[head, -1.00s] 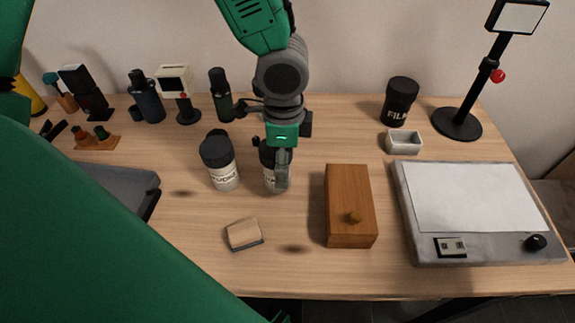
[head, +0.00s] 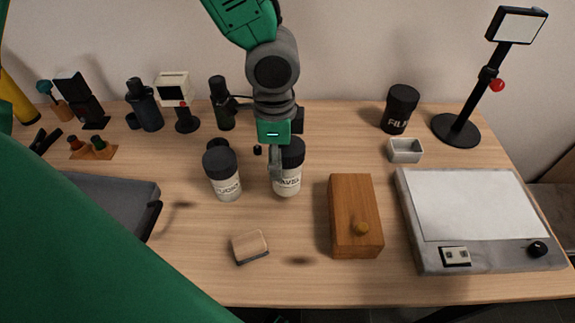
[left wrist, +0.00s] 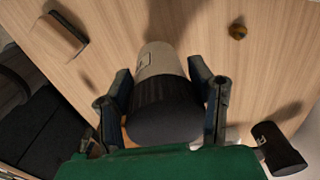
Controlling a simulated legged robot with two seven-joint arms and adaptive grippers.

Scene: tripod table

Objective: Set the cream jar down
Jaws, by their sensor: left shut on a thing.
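The cream jar (head: 287,184), pale with a black lid and a partly hidden dark-lettered label, is near the middle of the table in the head view. My left gripper (head: 277,160) reaches down from above and is shut on it. In the left wrist view the jar's black lid (left wrist: 165,108) and pale body lie between the two fingers. The jar looks roughly upright in the head view; I cannot tell whether its base touches the table. My right gripper is not in view.
A similar black-lidded jar (head: 225,184) stands close on the left. A wooden box (head: 350,207) with a knob is to the right, and a wooden block (head: 250,246) is in front. A grey light panel (head: 407,225) lies farther right. Bare tabletop (head: 290,230) lies before the held jar.

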